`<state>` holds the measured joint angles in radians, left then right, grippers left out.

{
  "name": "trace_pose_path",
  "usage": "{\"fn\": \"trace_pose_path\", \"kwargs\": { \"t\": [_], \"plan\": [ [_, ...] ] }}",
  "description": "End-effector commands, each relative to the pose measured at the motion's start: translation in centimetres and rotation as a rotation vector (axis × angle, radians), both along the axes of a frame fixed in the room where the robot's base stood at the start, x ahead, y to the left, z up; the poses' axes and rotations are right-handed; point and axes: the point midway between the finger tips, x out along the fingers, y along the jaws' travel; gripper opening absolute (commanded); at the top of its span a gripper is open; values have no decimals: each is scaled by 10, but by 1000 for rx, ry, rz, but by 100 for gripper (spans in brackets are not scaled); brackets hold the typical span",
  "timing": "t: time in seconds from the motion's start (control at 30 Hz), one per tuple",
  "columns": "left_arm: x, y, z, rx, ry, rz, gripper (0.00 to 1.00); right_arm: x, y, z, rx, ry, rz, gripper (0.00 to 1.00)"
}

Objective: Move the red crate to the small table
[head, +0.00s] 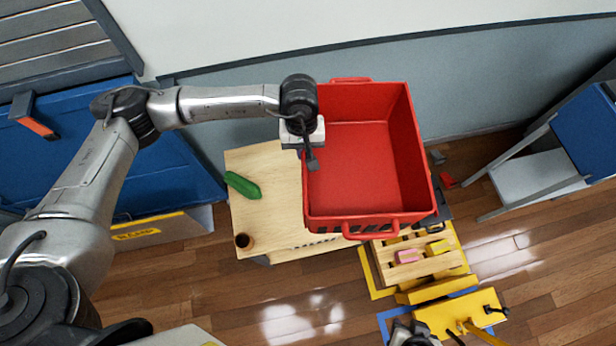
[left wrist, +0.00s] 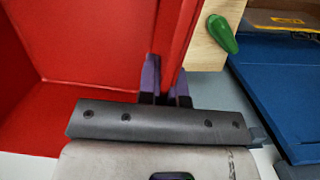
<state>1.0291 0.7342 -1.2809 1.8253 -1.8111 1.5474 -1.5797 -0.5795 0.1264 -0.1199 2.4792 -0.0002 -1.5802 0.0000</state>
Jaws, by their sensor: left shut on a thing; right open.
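The red crate (head: 375,160) is open-topped and looks empty, with a handle at each end. My left gripper (head: 311,155) is shut on its left wall. The left wrist view shows the dark fingers (left wrist: 165,85) around the red crate wall (left wrist: 100,45). The crate overlaps the right part of a small table (head: 285,210) with a pale wooden top; I cannot tell whether it touches the top. My right gripper (head: 410,334) shows only partly at the bottom edge, apart from the crate, and is open.
A green cucumber (head: 243,186) and a brown cup (head: 244,241) are on the table's left part. A wooden pallet (head: 420,262) with a pink block (head: 408,256) stands below right. A yellow bench (head: 460,312) is near the bottom. A blue-and-grey shelf (head: 545,165) is at right.

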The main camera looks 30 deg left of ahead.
Motion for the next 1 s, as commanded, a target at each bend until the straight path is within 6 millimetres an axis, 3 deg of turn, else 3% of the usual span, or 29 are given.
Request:
{"fn": "trace_pose_path", "kwargs": {
  "t": [0.03,0.1,0.3,0.63,1.0],
  "plan": [
    [3,-1,-26,-3,-3,28,0,0,0,-18,0,0,0,43],
    [6,-1,-48,0,-2,65,0,0,0,-29,0,0,0,43],
    [12,0,-93,7,-5,144,0,0,1,-49,4,1,-2,43],
    [14,12,-122,14,-4,191,0,0,3,-55,9,0,-6,43],
    [9,76,-160,17,-4,193,0,0,3,-39,10,-1,-6,43]
  ]
}}
